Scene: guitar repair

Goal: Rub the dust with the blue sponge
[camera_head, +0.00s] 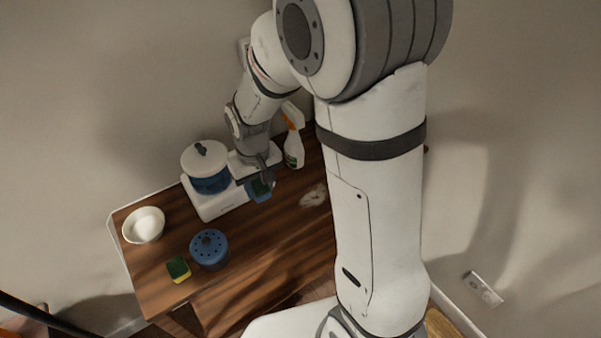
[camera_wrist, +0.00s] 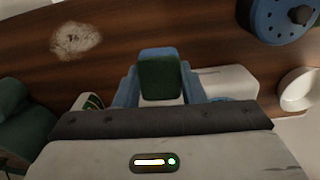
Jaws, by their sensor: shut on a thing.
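My gripper (camera_head: 266,180) is shut on the blue sponge (camera_head: 260,190), which has a dark green face. In the wrist view my gripper (camera_wrist: 160,85) has a finger on each side of the blue sponge (camera_wrist: 160,75). The sponge is in front of the white base of an appliance. The dust (camera_head: 313,195) is a pale patch on the wooden table (camera_head: 265,275), to the right of the sponge and apart from it. In the wrist view the dust (camera_wrist: 76,39) lies at the upper left.
A white appliance (camera_head: 203,203) with a blue pot (camera_head: 211,185) stands behind the sponge. A spray bottle (camera_head: 294,145) stands at the back. A white bowl (camera_head: 143,225), a blue perforated container (camera_head: 209,249) and a yellow-green sponge (camera_head: 178,269) are at the left. The table's front middle is clear.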

